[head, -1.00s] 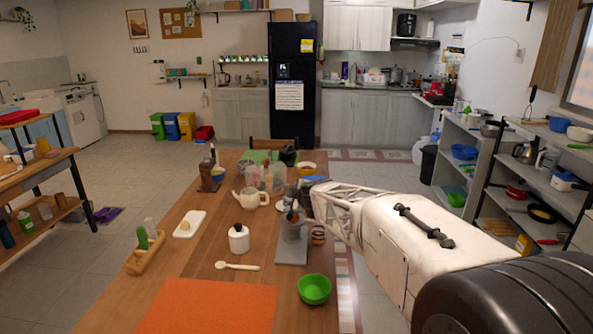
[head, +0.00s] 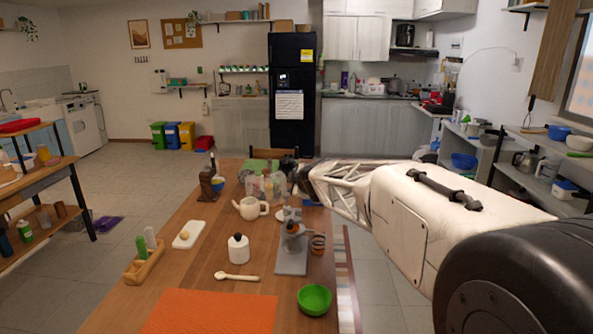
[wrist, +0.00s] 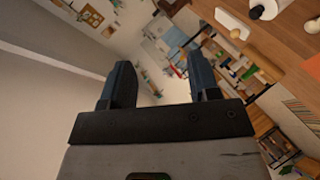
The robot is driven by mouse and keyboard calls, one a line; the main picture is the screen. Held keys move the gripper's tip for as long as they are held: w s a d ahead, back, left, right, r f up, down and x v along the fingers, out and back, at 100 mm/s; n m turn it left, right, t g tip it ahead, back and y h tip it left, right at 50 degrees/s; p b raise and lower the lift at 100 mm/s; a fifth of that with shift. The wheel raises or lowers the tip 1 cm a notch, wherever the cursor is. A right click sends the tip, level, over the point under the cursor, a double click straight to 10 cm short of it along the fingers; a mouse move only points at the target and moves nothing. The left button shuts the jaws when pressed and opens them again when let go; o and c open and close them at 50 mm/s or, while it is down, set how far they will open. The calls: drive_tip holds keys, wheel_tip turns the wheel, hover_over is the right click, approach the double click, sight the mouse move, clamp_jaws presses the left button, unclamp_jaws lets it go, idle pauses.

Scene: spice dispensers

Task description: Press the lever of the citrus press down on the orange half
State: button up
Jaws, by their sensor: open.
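The grey citrus press (head: 293,240) stands on a flat grey base (head: 291,264) near the table's right edge in the head view. A small orange-brown spot shows at its top, likely the orange half (head: 293,228); I cannot make out its cut face. The lever is too small to tell clearly from the body. My gripper (head: 288,168) is above and beyond the press in the head view, apart from it. In the wrist view its two dark fingers (wrist: 161,84) are spread with nothing between them. The press is not recognisable in the wrist view.
A white lidded jar (head: 238,250), a white teapot (head: 250,208) and a spoon (head: 237,277) lie left of the press. A glass (head: 318,244) stands close on its right. A green bowl (head: 314,299) and an orange mat (head: 208,311) are nearer.

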drive_tip(key=shift+r, duration=2.15)
drive_tip(key=s+d+r+m+g+h, duration=0.1)
drive_tip(key=s+d+r+m+g, duration=0.2)
drive_tip(key=s, duration=0.5)
drive_tip(key=s+d+r+m, duration=0.1)
drive_tip(key=s+d+m, duration=0.2)
drive_tip(key=s+d, duration=0.45)
drive_tip(key=s+d+r+m+g+h, duration=0.1)
drive_tip(key=s+d+r+m+g, duration=0.15)
drive_tip(key=s, duration=0.75)
drive_tip(key=s+d+f+m+g+h, duration=0.1)
drive_tip(key=s+d+f+m, duration=0.2)
drive_tip(key=s, duration=0.7)
drive_tip(key=s+d+f+m+g+h, duration=0.1)
drive_tip(key=s+d+f+m, duration=0.2)
drive_tip(key=s, duration=0.7)
drive_tip(key=s+d+f+m+g+h, duration=0.1)
drive_tip(key=s+d+f+m+h, duration=0.1)
drive_tip(key=s+d, duration=0.4)
drive_tip(key=s+f+m, duration=0.1)
drive_tip(key=s+m, duration=0.1)
drive_tip(key=s, duration=0.2)
drive_tip(key=shift+f, duration=0.4)
